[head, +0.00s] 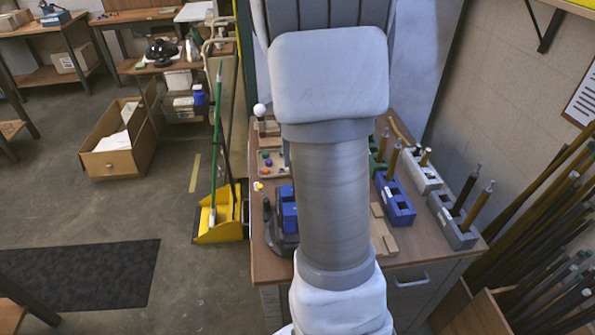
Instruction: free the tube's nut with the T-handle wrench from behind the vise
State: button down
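My arm crosses the middle of the head view and covers much of the workbench (262,262). My gripper is not in view. A blue body on a dark base, which looks like the vise (288,212), shows at the left of the bench, partly hidden behind my arm. I cannot make out a T-handle wrench, a nut or a tube held in the vise. Several tubes stand in blocks to the right of my arm, among them a black one (465,192) and a brass one (480,207).
A blue block (396,204), a grey block (452,228) and a pale block (423,176) fill the bench's right side. A white ball (259,110) stands at the back left. A yellow dustpan (220,228) is left of the bench; long rods (560,215) crowd the right.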

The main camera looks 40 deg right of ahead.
jog(key=n, duration=0.3)
dwell(0.4)
jog(key=shift+n+b, duration=0.3)
jog(key=shift+n, duration=0.3)
jog(key=shift+r+n, duration=0.1)
jog(key=shift+n, duration=1)
jog(key=n, duration=0.2)
jog(key=shift+n, duration=0.3)
jog(key=shift+m, duration=0.5)
jog(key=shift+r, duration=0.15)
